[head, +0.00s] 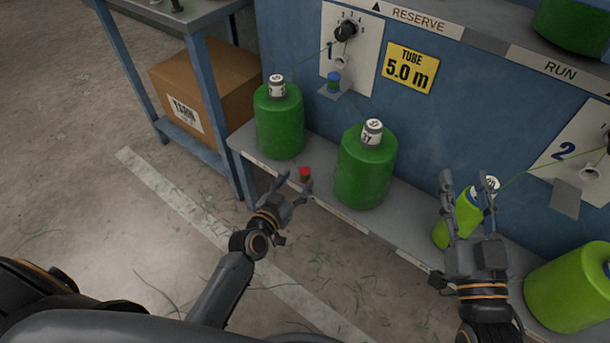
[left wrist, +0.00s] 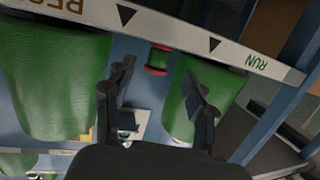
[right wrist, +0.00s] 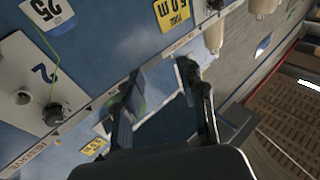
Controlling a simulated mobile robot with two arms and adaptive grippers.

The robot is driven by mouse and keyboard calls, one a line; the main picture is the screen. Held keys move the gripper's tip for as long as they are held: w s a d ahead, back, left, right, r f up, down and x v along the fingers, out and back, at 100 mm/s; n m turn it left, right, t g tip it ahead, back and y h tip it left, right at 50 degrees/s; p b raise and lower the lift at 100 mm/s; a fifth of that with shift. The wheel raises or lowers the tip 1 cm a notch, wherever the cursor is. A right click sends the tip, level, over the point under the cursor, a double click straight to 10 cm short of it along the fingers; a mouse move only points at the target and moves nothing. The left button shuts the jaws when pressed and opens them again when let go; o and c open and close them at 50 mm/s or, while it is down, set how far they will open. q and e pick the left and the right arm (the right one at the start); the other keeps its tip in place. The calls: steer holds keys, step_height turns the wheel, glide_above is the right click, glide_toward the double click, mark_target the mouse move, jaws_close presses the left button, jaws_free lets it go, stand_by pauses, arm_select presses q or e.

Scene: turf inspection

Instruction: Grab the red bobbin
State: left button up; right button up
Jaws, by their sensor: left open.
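The red bobbin (head: 305,172) is small and stands on the grey shelf between two big green cones. In the left wrist view the bobbin (left wrist: 158,71) has red ends and a darker, greenish middle, and it lies beyond the gap between the fingertips. My left gripper (head: 290,187) is open and empty at the shelf's front edge, just in front of the bobbin. Its fingers also show apart in the left wrist view (left wrist: 155,85). My right gripper (head: 468,184) has its fingers apart in front of a lime-green cone; the right wrist view (right wrist: 160,82) shows nothing gripped.
Green cones stand left (head: 279,125) and right (head: 362,170) of the bobbin, close by. A larger lime cone (head: 565,290) is at far right. The blue panel (head: 430,130) rises behind the shelf. A cardboard box (head: 215,85) sits on a blue-legged rack at left.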

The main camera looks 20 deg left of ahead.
mark_target(302, 177)
arm_select(q)
steer(key=b+x, duration=0.1)
steer(key=x, duration=0.1)
steer(key=b+x, duration=0.1)
steer(key=x, duration=0.1)
steer(key=shift+w+d+f, duration=0.2)
steer(key=shift+w+f, duration=0.05)
steer(key=shift+f, duration=0.05)
steer(key=shift+w, duration=0.15)
arm_select(e)
steer(key=s+r+t+y, duration=0.2)
steer(key=s+r+t, duration=0.1)
steer(key=r+t, duration=0.2)
step_height(302, 177, up, 3)
steer(key=shift+s+f+t, duration=0.1)
steer(key=shift+s+t, duration=0.2)
steer(key=shift+s, duration=0.05)
arm_select(q)
steer(key=c, duration=1.1)
